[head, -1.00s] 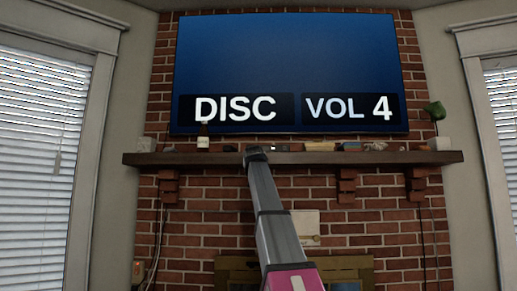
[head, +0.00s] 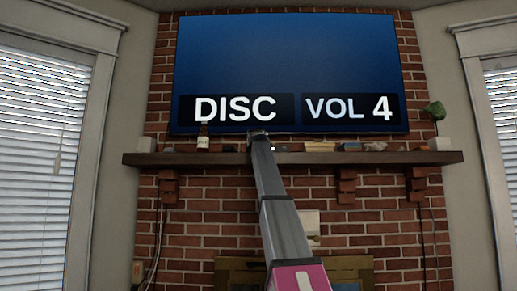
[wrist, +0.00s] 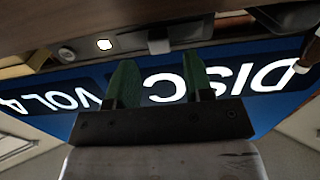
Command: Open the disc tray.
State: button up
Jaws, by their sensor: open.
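The disc player is a dark, low box on the mantel. In the head view only its right part (head: 281,147) shows, and my arm hides the rest. In the wrist view, which is upside down, its dark front (wrist: 128,41) has a bright white button (wrist: 104,44). I cannot make out whether its tray is out. My gripper (wrist: 160,62) is open, its two green fingers apart and nothing held between them. A small grey block (wrist: 158,46) shows just beyond the gap between the fingertips. In the head view my gripper (head: 258,133) is at the player, above the mantel's edge.
The wooden mantel (head: 400,158) runs under a large screen (head: 290,60) reading DISC and VOL 4. Books (head: 320,147), stones and a green plant (head: 434,111) are to the right. The space before the brick wall is clear.

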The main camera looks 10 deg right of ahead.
jog(key=x, duration=0.3)
jog(key=shift+w+d, duration=0.1)
jog(key=shift+w, duration=0.1)
grip_shut()
